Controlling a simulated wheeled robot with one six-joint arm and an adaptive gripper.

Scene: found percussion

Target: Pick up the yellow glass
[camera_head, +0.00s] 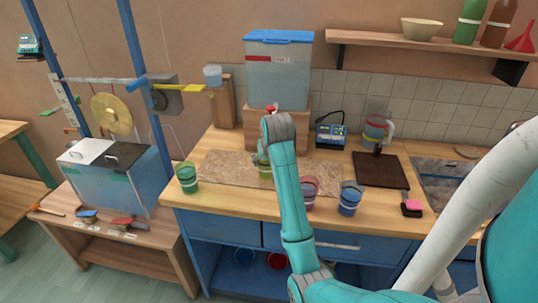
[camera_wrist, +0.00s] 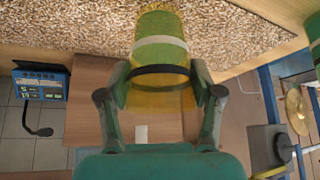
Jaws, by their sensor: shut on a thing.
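The yellow glass (camera_wrist: 160,45), see-through with a pale band and a dark band, stands between the two fingers of my gripper (camera_wrist: 160,80) in the wrist view. The fingers are closed on its sides. In the head view the yellow glass (camera_head: 265,172) shows in part beside my arm, over the speckled mat (camera_head: 223,168). My gripper (camera_head: 261,158) is mostly hidden behind my arm there. I cannot tell whether the glass touches the mat.
A green glass (camera_head: 187,178) stands left of the mat. A red glass (camera_head: 309,190) and a blue glass (camera_head: 349,200) stand to the right. Behind are a wooden block (camera_head: 318,132) bearing a clear tank (camera_head: 278,72), and a blue device (camera_head: 330,136). A dark board (camera_head: 380,170) lies right.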

